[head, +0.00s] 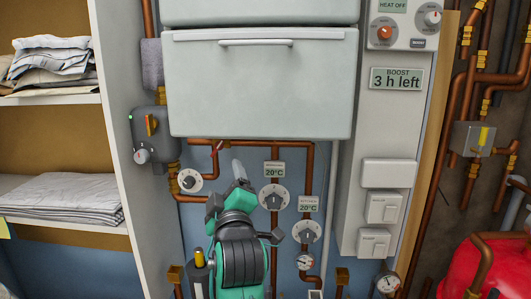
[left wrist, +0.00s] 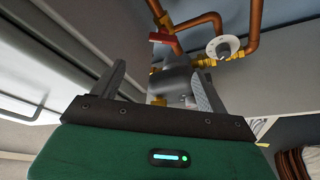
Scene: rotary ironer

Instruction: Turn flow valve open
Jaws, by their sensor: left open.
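No valve in view has a readable "flow" label. In the head view, a small red handle (head: 217,147) sits on copper pipe under the white cabinet, and a white dial (head: 189,180) is to its lower left. In the left wrist view, a red handle (left wrist: 162,38) and a white dial (left wrist: 222,47) show on copper pipes beyond the fingers. My left gripper (head: 228,185), green and grey, reaches up in front of the pipes. Its fingers are spread and empty in the left wrist view (left wrist: 158,88); a grey body (left wrist: 175,82) shows behind the gap. My right gripper is out of view.
A white cabinet (head: 262,85) overhangs the pipes. Two room dials, the upper (head: 273,197) and the lower (head: 307,232), are right of my gripper. A grey unit (head: 155,135) with a yellow and red lever is left. A red tank (head: 475,270) stands lower right.

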